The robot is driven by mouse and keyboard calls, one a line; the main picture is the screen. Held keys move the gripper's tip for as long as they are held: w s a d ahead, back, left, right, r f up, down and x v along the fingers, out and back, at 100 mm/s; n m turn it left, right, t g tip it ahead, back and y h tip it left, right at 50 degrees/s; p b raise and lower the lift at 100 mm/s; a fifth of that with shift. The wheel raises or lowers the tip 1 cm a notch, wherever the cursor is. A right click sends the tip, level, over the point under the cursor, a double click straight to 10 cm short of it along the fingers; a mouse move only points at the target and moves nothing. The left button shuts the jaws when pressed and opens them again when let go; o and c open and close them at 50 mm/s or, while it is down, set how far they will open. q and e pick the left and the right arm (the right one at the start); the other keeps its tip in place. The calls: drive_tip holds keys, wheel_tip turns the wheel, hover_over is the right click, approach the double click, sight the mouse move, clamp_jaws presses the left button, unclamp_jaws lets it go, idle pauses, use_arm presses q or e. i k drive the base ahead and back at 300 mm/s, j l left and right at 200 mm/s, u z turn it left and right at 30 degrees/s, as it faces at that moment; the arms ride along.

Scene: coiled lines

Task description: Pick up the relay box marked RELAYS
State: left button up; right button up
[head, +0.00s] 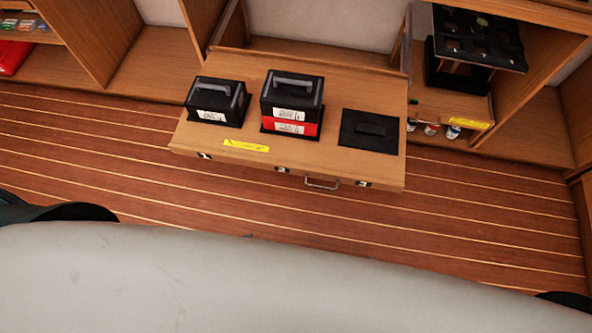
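No box label is clear enough for me to read RELAYS. A black box with a handle and white label (217,101) stands at the left of a wooden pulled-out drawer or board (330,172). In the middle, a second black handled box with a white label (290,97) sits on a red box (290,127), which also has a white label. At the right lies a flat black square (369,131) with a darker handle-like shape; I cannot tell whether it is a box top or a mat. Neither gripper is in view.
Number tags, a yellow label (246,146) and a metal handle (321,184) mark the wooden front. Wooden shelves stand behind; the right one holds a black rack (479,42) and small jars (431,129). The striped floor (450,220) in front is clear.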

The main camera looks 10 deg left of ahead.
sight(298, 97)
drive_tip(key=k, duration=0.65)
drive_tip(key=u, duration=1.25)
drive_tip(key=i+l, duration=0.1)
drive_tip(key=l, duration=0.6)
drive_tip(key=i+l, duration=0.1)
drive_tip(key=l, duration=0.65)
drive_tip(key=i+l, duration=0.1)
drive_tip(key=l, duration=1.3)
drive_tip(key=i, duration=0.05)
